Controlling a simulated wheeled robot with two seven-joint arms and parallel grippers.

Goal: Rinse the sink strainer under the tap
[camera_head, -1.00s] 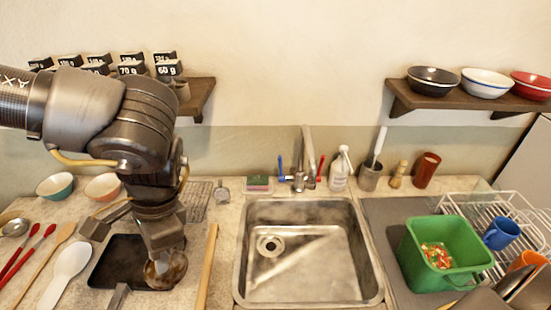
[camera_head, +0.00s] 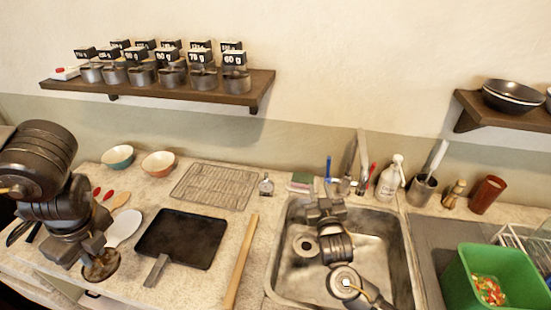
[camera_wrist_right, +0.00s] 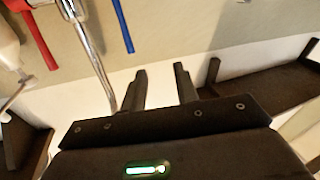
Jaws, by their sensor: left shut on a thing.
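The sink strainer (camera_head: 101,267), a round brownish metal piece, is at my left gripper (camera_head: 97,248), left of the black tray. My left gripper is shut on it; the fingertips are partly hidden. The metal sink (camera_head: 378,262) is at right, with its drain hole (camera_head: 306,243) showing. The tap (camera_head: 350,165) stands behind it, with a blue handle (camera_head: 329,168) and a red handle (camera_head: 372,176). My right gripper (camera_head: 325,207) is over the sink, in front of the tap. In the right wrist view its fingers (camera_wrist_right: 162,88) are apart and empty, with the tap spout (camera_wrist_right: 92,50) beyond.
A black tray (camera_head: 182,238), a wooden stick (camera_head: 241,262) and a white spoon (camera_head: 124,228) lie on the counter. A wire rack (camera_head: 213,186) lies behind. A soap bottle (camera_head: 391,177) stands by the tap. A green tub (camera_head: 497,280) stands right of the sink.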

